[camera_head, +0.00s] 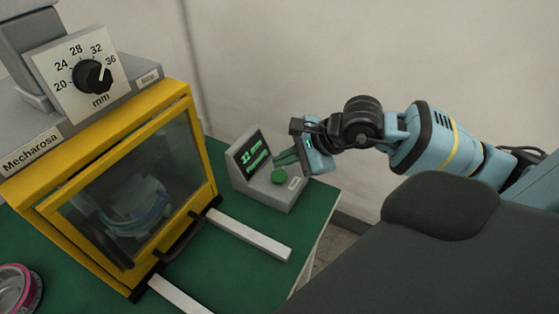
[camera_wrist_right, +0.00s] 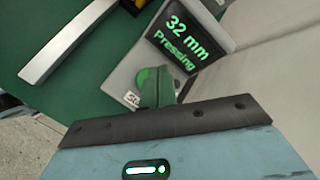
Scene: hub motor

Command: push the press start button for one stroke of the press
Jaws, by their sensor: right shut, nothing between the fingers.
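The press start button (camera_head: 279,177) is a round green button on the sloped face of a small grey control box (camera_head: 268,195). My right gripper (camera_head: 279,161) is shut and empty, its green fingers just behind the button in the head view. In the right wrist view the gripper tips (camera_wrist_right: 152,72) cover part of the green button (camera_wrist_right: 143,80); I cannot tell whether they touch it. The box's screen (camera_wrist_right: 183,37) reads "32 mm Pressing". The yellow-framed press (camera_head: 190,120) has its window door closed, with a part with blue wires dimly visible inside. My left gripper is not in view.
A dial (camera_head: 92,76) marked in mm sits on top of the press. Two pale rails (camera_head: 250,236) run out from the press over the green table (camera_head: 235,275). A pink-rimmed round part (camera_head: 18,290) lies at the lower left. The table's right edge is close to the box.

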